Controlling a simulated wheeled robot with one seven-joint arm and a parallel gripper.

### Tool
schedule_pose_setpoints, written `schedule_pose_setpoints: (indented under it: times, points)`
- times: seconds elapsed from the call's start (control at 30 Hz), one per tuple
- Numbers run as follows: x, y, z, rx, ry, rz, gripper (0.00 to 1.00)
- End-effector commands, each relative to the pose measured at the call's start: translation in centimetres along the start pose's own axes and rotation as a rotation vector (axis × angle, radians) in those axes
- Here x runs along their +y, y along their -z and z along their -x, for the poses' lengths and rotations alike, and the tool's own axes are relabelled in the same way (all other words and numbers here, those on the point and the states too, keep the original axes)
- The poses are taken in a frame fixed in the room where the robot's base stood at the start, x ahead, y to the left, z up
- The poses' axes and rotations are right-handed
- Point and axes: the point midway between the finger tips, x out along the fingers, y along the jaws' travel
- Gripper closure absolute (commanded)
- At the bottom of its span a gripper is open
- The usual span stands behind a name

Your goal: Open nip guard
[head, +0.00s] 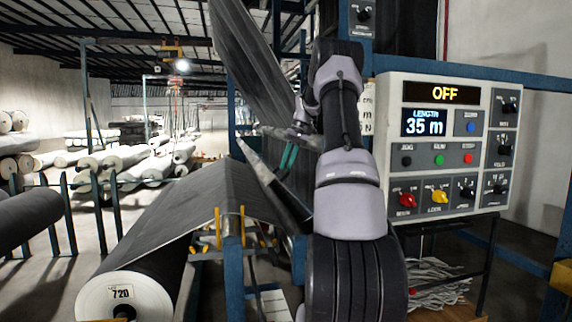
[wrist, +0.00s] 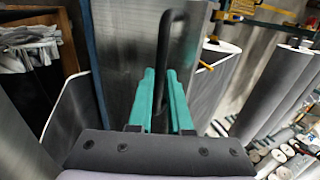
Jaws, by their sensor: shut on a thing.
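My gripper (wrist: 161,78) has teal fingers and is shut on a black bar handle (wrist: 166,42) in the wrist view. The handle stands in front of a grey, faintly see-through panel (wrist: 125,50), which looks like the nip guard. The handle's lower part is hidden between the fingers. In the head view my gripper (head: 288,157) shows small, left of my arm and close to the machine's rollers. My arm hides much of the machine there, so the handle cannot be made out. A long grey sheet (head: 250,60) slants above the gripper.
A control box (head: 440,145) at right reads OFF and LENGTH 35 m, with several buttons and knobs. A dark roll (head: 130,290) marked 720 feeds grey web (head: 185,205) at front left. Blue posts frame the machine. Stacked rolls (head: 120,158) fill the back left.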

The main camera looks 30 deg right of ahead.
Motion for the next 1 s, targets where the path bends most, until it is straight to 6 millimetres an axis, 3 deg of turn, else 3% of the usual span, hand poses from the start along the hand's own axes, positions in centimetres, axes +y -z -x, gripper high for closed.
schedule_pose_setpoints:
  times: [0.03, 0.1, 0.8, 1.0]
  points:
    - [1.5, -0.2, -0.4, -0.008, -0.018, -0.013, 0.79]
    - [1.5, -0.2, -0.5, -0.009, -0.018, -0.013, 0.53]
    - [0.7, -0.1, -0.2, -0.005, -0.01, -0.006, 0.53]
    - [0.7, 0.0, 1.7, -0.001, -0.01, -0.006, 0.53]
